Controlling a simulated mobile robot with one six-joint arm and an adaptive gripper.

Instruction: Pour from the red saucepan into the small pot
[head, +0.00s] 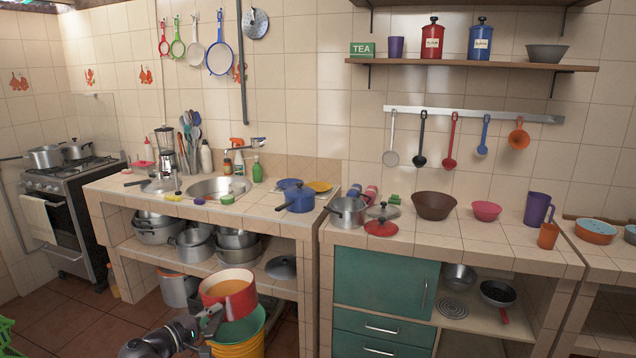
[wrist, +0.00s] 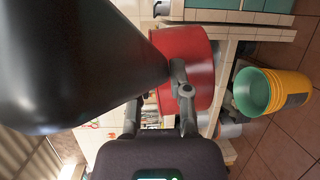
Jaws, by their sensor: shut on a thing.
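The red saucepan (head: 213,297) is in the air at the lower middle of the head view, in front of the counter, roughly upright with orange contents inside. My gripper (head: 208,322) is shut on its handle. In the wrist view the black handle (wrist: 85,60) fills the upper left, the red wall of the pan is beyond it, and my gripper fingers (wrist: 160,105) are below the handle. A small steel pot (head: 347,213) stands on the counter, and a blue pot (head: 298,198) stands to its left. I cannot tell which is the small pot. Both are away from my gripper.
The counter front between is clear.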

